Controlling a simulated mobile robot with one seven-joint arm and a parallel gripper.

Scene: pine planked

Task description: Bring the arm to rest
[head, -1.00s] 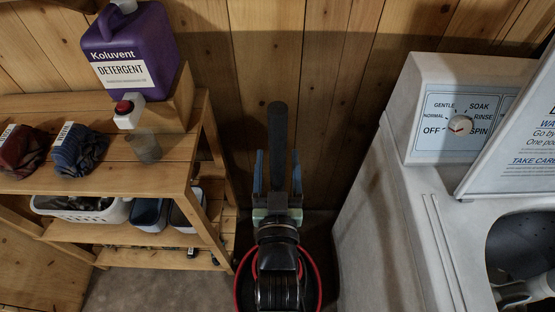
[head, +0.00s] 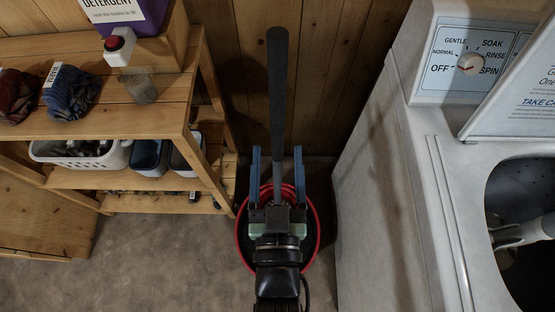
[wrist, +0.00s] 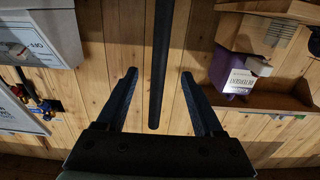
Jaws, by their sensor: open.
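My gripper (head: 277,150) is open in the middle of the head view, its two blue fingers apart and pointing away from me. In the wrist view my gripper (wrist: 160,72) shows the same spread fingers. A long dark bar (head: 277,95) shows between the fingers and runs out past their tips. The bar also shows in the wrist view (wrist: 164,60), apart from both fingers. I cannot tell what the bar belongs to. My arm hides part of the floor.
A wooden shelf (head: 100,122) with cloths, a cup and baskets stands at left. A white washing machine (head: 385,190) with its lid raised stands at right. A red-rimmed round thing (head: 318,235) lies below my gripper. Bare floor (head: 175,260) shows at lower left.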

